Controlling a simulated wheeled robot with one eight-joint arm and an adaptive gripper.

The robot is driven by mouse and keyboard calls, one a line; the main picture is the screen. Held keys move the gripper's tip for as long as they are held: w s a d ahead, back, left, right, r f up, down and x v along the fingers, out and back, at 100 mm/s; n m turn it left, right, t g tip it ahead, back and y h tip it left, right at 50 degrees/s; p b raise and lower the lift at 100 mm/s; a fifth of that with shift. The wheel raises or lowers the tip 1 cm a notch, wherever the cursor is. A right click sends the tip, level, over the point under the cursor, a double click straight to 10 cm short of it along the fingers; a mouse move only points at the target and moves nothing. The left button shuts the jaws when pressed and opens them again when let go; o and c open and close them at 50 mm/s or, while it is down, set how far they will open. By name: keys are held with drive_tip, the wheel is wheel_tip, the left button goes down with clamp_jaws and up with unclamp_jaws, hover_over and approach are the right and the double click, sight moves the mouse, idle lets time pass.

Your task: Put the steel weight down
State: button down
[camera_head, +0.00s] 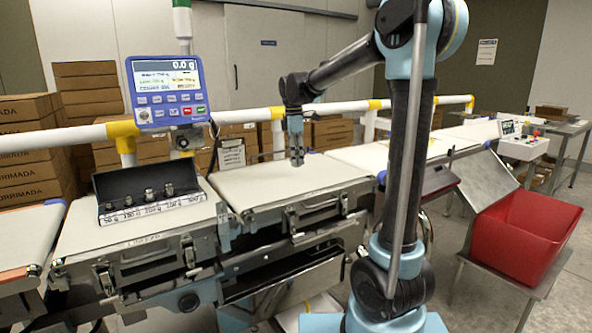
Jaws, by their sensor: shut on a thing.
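My gripper (297,154) points down over the white weighing belt (262,183) in the middle of the view. It is shut on a small steel weight, which is hard to tell apart from the fingertips at this size. The fingertips are low over the belt; I cannot tell whether the weight touches it. An open black case (112,184) stands on the belt section to the left, with several steel weights in a row of graded sizes and a labelled front edge.
A blue scale display (168,92) on a post reads 0.0 g. A white and yellow rail (235,115) runs behind the belts. A red bin (525,235) stands at the right. Brown cartons (30,145) are stacked behind. The belt around my gripper is clear.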

drive_tip(key=shift+s+f, duration=0.1)
drive_tip(key=shift+f, duration=2.05)
drive_tip(key=c, duration=1.2)
unclamp_jaws()
drive_tip(key=r, duration=1.2)
drive_tip(key=shift+a, duration=0.4)
drive_tip(key=s+d+f+m+t, duration=0.1)
drive_tip(key=s+d+f+m, duration=0.4)
drive_tip(key=s+d, duration=0.35)
drive_tip(key=s+d+f+m, duration=0.45)
drive_tip(key=s+d, duration=0.25)
drive_tip(key=s, duration=0.2)
drive_tip(key=s+d+f+m, duration=0.3)
drive_tip(key=s+f+m, duration=0.2)
drive_tip(key=s+f, duration=0.2)
drive_tip(key=s+d+f+m+t, duration=0.1)
drive_tip(key=s+d+f+m, duration=0.3)
drive_tip(key=s+f, duration=0.3)
wheel_tip(320, 180, down, 2)
drive_tip(key=shift+f+m+y, duration=0.2)
drive_tip(key=shift+m+y, duration=0.1)
drive_tip(key=shift+m, duration=0.05)
